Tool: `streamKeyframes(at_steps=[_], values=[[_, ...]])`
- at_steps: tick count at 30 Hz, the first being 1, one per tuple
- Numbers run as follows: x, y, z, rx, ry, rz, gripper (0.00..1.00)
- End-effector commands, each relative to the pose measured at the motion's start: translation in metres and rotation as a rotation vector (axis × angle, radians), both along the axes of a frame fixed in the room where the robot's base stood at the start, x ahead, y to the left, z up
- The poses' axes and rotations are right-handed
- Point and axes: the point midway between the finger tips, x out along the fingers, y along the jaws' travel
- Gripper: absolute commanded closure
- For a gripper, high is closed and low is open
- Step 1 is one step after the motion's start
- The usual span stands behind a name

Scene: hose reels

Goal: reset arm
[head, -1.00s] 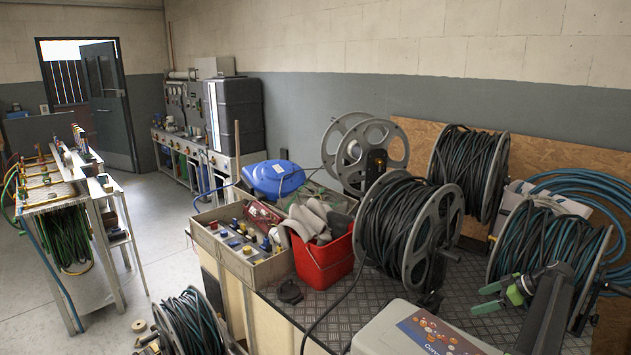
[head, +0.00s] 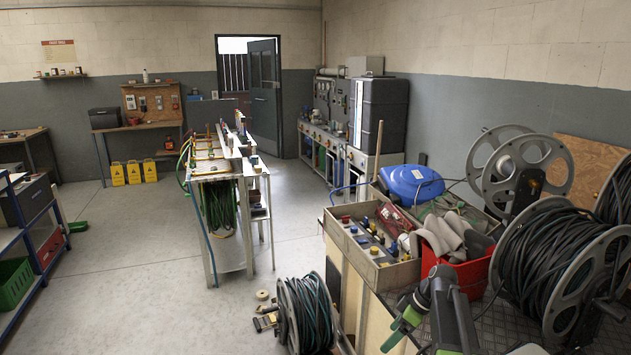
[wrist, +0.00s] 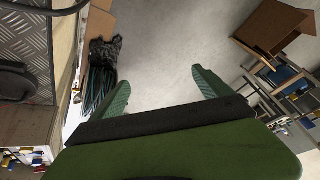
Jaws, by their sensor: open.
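My gripper (head: 400,326) shows low in the head view, right of centre, in front of the bench and its wooden side. Its green fingers point to the lower left. In the wrist view the two green fingers (wrist: 162,90) stand wide apart with nothing between them, only grey floor behind. My dark arm link rises behind the gripper and covers part of the bench's front edge.
A red bucket (head: 457,277) and a parts box (head: 369,272) stand on the bench near my arm. A large hose reel (head: 560,270) is to the right. A small reel (head: 305,314) sits lower left of the bench. Open floor (head: 150,255) lies to the left.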

Motion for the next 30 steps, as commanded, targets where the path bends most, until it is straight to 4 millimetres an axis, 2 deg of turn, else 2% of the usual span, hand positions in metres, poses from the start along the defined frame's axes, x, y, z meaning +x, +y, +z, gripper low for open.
streamKeyframes(at_steps=[1, 3, 6, 9, 11, 15, 18, 21, 30], values=[[-0.016, 0.035, -0.002, -0.030, 0.032, 0.003, 0.11], [-0.033, 0.070, -0.007, -0.078, 0.079, -0.022, 0.11], [-0.064, 0.111, -0.013, -0.161, 0.142, -0.095, 0.11], [-0.097, 0.130, -0.018, -0.254, 0.196, -0.236, 0.11], [-0.111, 0.125, -0.020, -0.301, 0.220, -0.350, 0.11], [-0.132, 0.099, -0.023, -0.377, 0.263, -0.644, 0.11], [-0.134, 0.089, -0.023, -0.400, 0.282, -0.821, 0.11], [-0.131, 0.086, -0.023, -0.394, 0.302, -0.943, 0.11], [-0.131, 0.089, -0.023, -0.384, 0.314, -0.996, 0.11]])
